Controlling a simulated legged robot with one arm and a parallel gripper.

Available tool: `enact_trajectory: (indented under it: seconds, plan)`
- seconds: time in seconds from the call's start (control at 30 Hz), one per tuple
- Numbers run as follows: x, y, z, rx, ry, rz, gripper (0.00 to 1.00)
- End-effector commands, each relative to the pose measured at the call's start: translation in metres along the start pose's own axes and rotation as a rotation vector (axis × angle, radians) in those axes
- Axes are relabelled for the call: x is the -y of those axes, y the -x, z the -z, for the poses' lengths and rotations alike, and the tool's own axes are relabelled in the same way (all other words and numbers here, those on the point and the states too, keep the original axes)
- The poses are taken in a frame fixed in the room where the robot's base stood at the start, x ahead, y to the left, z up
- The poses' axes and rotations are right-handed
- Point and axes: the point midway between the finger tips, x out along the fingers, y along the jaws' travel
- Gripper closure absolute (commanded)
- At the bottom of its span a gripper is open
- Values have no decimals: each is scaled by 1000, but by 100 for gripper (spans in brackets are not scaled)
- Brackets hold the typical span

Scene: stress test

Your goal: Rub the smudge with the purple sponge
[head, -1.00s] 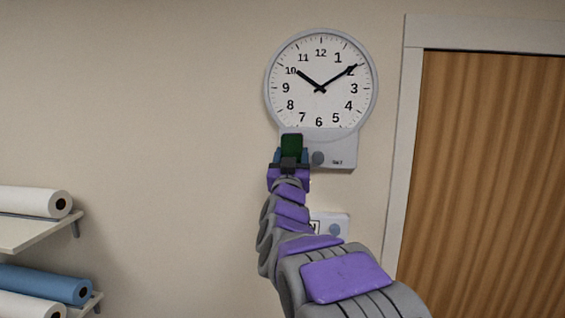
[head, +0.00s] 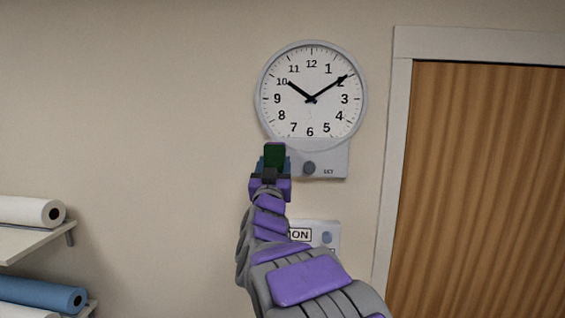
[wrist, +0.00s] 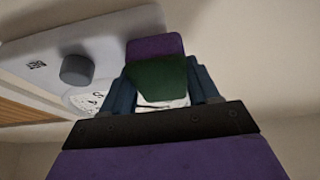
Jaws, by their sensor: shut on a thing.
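My gripper (head: 272,162) is raised in front of the lower left edge of the wall clock (head: 290,115). In the wrist view its blue fingers (wrist: 163,88) are shut on a small block, the sponge (wrist: 155,47), which shows a purple part at the far end and a dark green part nearer. I cannot make out a clear smudge on the clock or the wall. I cannot tell whether the sponge touches any surface.
A grey panel with a round knob (head: 309,168) sits under the clock, close right of my gripper. A white box (head: 326,237) with a label is lower, partly behind my arm. A wooden door (head: 480,190) is at right. Shelves with rolls (head: 30,212) are at left.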

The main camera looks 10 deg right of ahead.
Motion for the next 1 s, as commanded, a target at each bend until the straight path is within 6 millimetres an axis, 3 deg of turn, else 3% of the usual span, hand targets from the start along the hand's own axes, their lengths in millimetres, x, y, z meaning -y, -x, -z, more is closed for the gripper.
enact_trajectory:
  seconds: [0.37, 1.0]
  plan:
    - [0, 5, 1, 0, 0, -1, 64]
    - [-1, 55, 24, 1, -1, -1, 64]
